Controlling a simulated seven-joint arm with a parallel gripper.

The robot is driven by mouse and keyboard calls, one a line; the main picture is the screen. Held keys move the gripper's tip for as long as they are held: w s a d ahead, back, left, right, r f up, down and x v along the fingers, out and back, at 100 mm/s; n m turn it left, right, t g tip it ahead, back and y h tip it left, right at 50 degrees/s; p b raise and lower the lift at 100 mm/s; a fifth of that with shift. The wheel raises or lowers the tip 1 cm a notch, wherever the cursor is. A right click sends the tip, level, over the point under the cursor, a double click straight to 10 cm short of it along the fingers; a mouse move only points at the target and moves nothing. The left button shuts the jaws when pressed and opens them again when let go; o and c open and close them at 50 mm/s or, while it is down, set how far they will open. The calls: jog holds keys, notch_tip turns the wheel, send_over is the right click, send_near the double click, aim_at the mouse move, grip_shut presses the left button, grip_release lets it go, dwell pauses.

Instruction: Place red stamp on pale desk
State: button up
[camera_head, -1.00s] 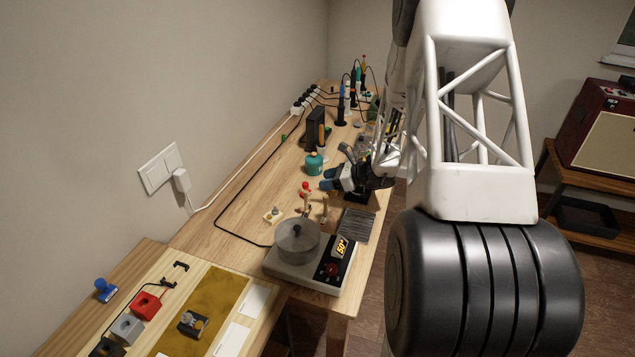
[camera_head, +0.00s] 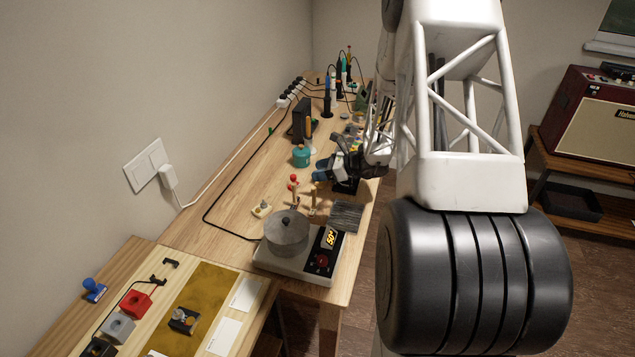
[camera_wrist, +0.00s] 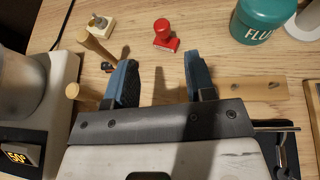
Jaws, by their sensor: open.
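The red stamp (camera_head: 293,182) stands upright on the long wooden bench (camera_head: 226,228), between the teal flux jar and the pot. It also shows in the wrist view (camera_wrist: 165,37), with a round knob and square base. My gripper (camera_head: 322,172) is in front of it; in the wrist view the blue-tipped fingers (camera_wrist: 161,76) are apart with nothing between them. The stamp lies ahead of the fingertips, not touching them. A paler, lower desk (camera_head: 145,338) is at the lower left, with a mustard mat (camera_head: 205,295) on it.
A pot (camera_head: 286,236) sits on a hot plate (camera_head: 299,261) near the bench's front edge. Wooden pegs (camera_wrist: 95,46) stand left of my fingers. The teal flux jar (camera_head: 301,156) is close behind. Coloured blocks (camera_head: 135,303) and a blue stamp (camera_head: 94,290) crowd the lower desk's left.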

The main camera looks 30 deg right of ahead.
jog(key=s+a+r+n+g+h, duration=0.2)
jog(key=s+a+r+n+g, duration=0.5)
jog(key=s+a+r+n, duration=0.95)
jog(key=s+a+r+n+h, duration=0.2)
jog(key=s+r+n+h, duration=0.1)
jog(key=s, duration=0.4)
jog(key=s+a+r+n+h, duration=0.2)
jog(key=s+r, duration=0.3)
jog(key=s, duration=0.3)
jog(key=s+a+r+n+t+h, duration=0.1)
jog(key=s+a+r+n+h, duration=0.2)
jog(key=s, duration=0.5)
jog(key=shift+s+a+r+n+h, duration=0.2)
jog(key=shift+s+r+n+h, duration=0.15)
jog(key=shift+n, duration=0.4)
